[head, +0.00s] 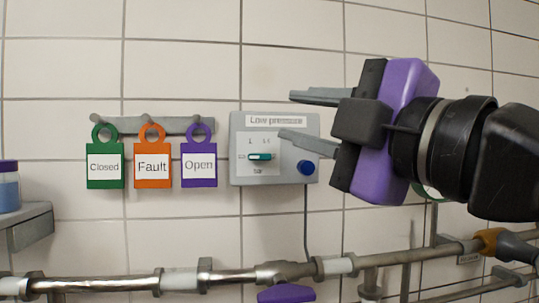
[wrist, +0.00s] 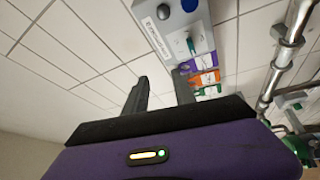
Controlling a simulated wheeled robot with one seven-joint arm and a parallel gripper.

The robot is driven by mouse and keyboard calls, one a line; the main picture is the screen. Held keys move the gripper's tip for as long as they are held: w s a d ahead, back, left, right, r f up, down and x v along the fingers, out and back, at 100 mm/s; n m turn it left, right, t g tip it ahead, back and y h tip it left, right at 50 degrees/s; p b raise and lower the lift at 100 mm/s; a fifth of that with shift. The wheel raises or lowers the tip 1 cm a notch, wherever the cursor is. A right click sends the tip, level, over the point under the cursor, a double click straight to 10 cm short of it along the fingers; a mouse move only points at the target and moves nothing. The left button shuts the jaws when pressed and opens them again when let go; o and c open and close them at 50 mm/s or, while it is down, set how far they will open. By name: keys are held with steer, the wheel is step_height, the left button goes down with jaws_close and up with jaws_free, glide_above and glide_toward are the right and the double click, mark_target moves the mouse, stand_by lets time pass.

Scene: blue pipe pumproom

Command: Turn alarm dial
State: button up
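The grey alarm box (head: 238,120), labelled "Low pressure", is fixed to the tiled wall. Its small teal dial (head: 259,156) sits on a white scale plate, with its handle lying about horizontal. A round blue knob (head: 306,167) is at the box's lower right. My gripper (head: 302,119) is open and empty, its fingers pointing left, overlapping the box's right side in the head view. In the wrist view the dial (wrist: 191,46) shows beyond the fingertips of my gripper (wrist: 162,78), apart from them. Whether a finger touches the box cannot be told.
Green "Closed" (head: 105,171), orange "Fault" (head: 152,173) and purple "Open" (head: 199,171) tags hang on a rail left of the box. A metal pipe (head: 110,284) with a purple valve handle (head: 286,294) runs below. A shelf (head: 28,220) with a blue bottle (head: 8,190) is at far left.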

steer(key=n+g+h, duration=0.1)
steer(key=n+h, duration=0.1)
glide_toward(263, 158)
steer(key=shift+p+x, duration=1.1)
steer(key=shift+x, duration=3.15)
steer(key=shift+c, duration=0.2)
jaws_close()
